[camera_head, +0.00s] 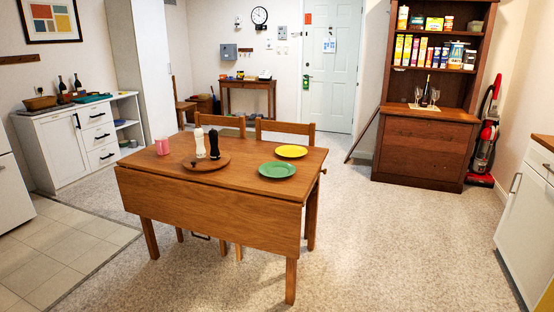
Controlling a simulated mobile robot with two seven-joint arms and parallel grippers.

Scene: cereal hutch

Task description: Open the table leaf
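A wooden drop-leaf table (227,180) stands in the middle of the room in the head view. Its near leaf (208,211) hangs down along the front side, folded below the tabletop. On the top are a green plate (277,169), a yellow plate (291,151), a round wooden tray (206,163) with a white mill (200,143) and a dark mill (214,143), and a pink cup (162,147). Neither of my grippers shows in this view.
Two wooden chairs (285,129) stand behind the table. A white cabinet (83,136) is at left, a brown hutch (424,145) and red vacuum (487,147) at back right, and white cabinets (527,216) at right. The floor before and right of the table is clear.

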